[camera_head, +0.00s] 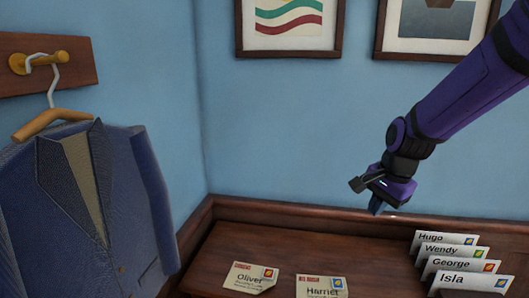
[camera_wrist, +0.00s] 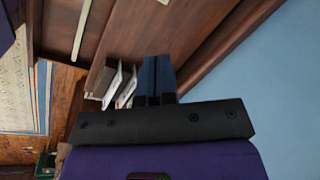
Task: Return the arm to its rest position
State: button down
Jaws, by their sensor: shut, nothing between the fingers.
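My purple and black arm comes in from the upper right in the head view. My gripper (camera_head: 377,207) points down in the air above the back of a wooden surface (camera_head: 230,243). In the wrist view the two dark blue fingers of my gripper (camera_wrist: 158,60) lie side by side, shut, with nothing seen between them. The gripper is apart from the standing letters (camera_head: 458,262), which are to its lower right in the head view.
The letters read Hugo, Wendy, George and Isla. Flat letters for Oliver (camera_head: 250,277) and Harriet (camera_head: 321,287) lie on the surface. A blue jacket (camera_head: 85,195) hangs at left. Framed pictures (camera_head: 290,28) hang on the blue wall (camera_head: 290,130). The surface's middle looks clear.

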jog(key=s+d+r+n+t, duration=0.1)
jog(key=s+r+n, duration=0.2)
jog(key=s, duration=0.4)
jog(key=s+d+r+n+t+h, duration=0.1)
jog(key=s+d+r+n, duration=0.1)
jog(key=s+r+n, duration=0.2)
jog(key=s+d+r+n+t, duration=0.1)
jog(key=s+r+n, duration=0.3)
jog(key=s, duration=0.8)
jog(key=shift+s+d+r, duration=0.15)
jog(key=shift+d+r, duration=0.1)
jog(key=shift+r, duration=0.95)
